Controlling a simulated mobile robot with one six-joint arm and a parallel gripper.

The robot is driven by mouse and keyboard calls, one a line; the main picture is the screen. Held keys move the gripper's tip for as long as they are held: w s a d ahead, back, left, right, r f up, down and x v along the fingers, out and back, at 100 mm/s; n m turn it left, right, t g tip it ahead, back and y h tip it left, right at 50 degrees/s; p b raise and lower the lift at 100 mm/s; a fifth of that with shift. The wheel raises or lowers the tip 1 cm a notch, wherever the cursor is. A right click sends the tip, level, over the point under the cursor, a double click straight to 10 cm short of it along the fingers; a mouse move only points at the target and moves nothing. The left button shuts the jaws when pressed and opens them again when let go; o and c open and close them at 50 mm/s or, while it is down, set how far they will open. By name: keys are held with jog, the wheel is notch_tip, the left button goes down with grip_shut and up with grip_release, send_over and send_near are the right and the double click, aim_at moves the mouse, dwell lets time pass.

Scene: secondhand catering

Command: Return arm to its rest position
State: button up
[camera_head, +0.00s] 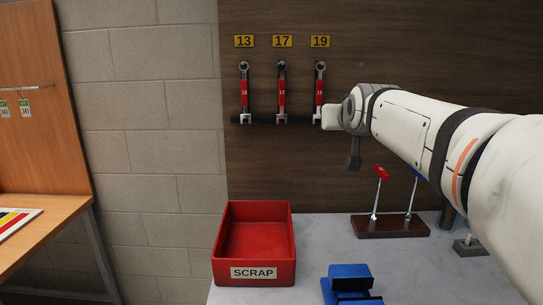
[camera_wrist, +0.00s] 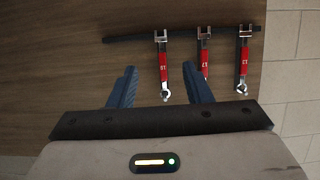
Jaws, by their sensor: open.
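My gripper (camera_wrist: 157,72) shows in the wrist view with its two blue fingers apart and nothing held between them. It faces the brown wall panel, and the red-handled wrench 19 (camera_wrist: 163,66) appears between the fingertips, seemingly beyond them. In the head view my arm reaches in from the right, in front of the panel; the fingers cannot be made out there. Wrench 13 (camera_head: 244,92), wrench 17 (camera_head: 282,92) and wrench 19 (camera_head: 319,92) hang in a row on a dark rail, under yellow number tags.
A red, empty-looking SCRAP bin (camera_head: 226,245) stands on the grey bench (camera_head: 310,262). A blue vise-like block (camera_head: 349,283) is to its right. A wooden table (camera_head: 45,228) is at left.

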jog(key=s+f+g, duration=1.1)
jog(key=s+f, duration=1.8)
jog(key=f, duration=0.3)
jog(key=shift+s+g, duration=0.25)
jog(key=shift+g, duration=0.05)
jog(key=shift+r, duration=0.1)
